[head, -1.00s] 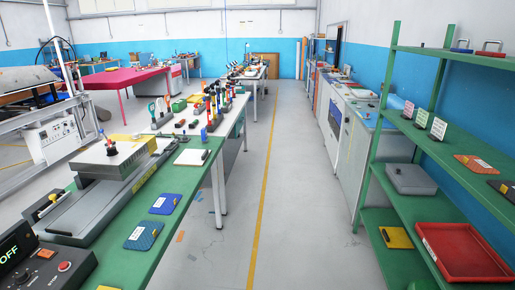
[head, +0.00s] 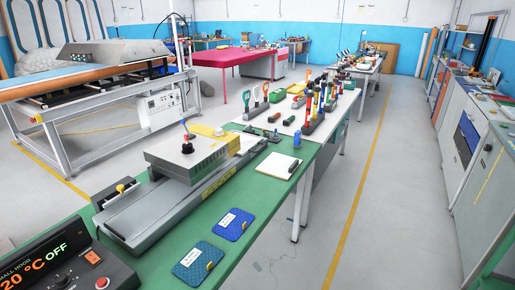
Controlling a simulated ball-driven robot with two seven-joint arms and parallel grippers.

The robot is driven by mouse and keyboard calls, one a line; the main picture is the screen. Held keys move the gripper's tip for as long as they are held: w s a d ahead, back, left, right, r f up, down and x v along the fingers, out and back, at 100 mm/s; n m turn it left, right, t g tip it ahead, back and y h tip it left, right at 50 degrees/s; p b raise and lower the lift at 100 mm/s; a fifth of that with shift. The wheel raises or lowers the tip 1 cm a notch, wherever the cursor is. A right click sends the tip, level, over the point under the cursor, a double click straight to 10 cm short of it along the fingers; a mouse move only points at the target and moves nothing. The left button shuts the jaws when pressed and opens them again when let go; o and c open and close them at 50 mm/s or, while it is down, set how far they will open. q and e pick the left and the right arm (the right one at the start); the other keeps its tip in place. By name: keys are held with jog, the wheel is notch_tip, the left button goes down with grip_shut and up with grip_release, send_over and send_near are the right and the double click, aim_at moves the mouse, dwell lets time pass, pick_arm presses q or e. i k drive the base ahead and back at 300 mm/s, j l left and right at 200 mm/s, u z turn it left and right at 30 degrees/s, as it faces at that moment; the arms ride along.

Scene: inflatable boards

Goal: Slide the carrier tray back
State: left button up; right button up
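A small press with a light grey block-shaped head (head: 188,155) stands on the green bench at the left. A long, low grey tray (head: 138,217) extends from under the head toward the near left and looks like the carrier tray. A black block with a yellow knob (head: 120,189) sits beside the tray's near-left end. Neither of my grippers is in view.
A control box reading "20 °C OFF" (head: 62,268) stands at the near left. Two blue pads (head: 233,224) and a clipboard (head: 278,165) lie right of the press. Tools in racks (head: 318,115) stand farther back. The floor aisle (head: 375,200) right of the bench is clear.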

aim_at(249, 142)
jog(key=u, duration=0.35)
jog(key=i+l+u, duration=0.35)
jog(key=l+u, duration=0.2)
jog(key=l, duration=0.15)
jog(key=i+l+u, duration=0.25)
jog(key=l, duration=0.2)
jog(key=k+j, duration=0.05)
jog(key=k, duration=0.05)
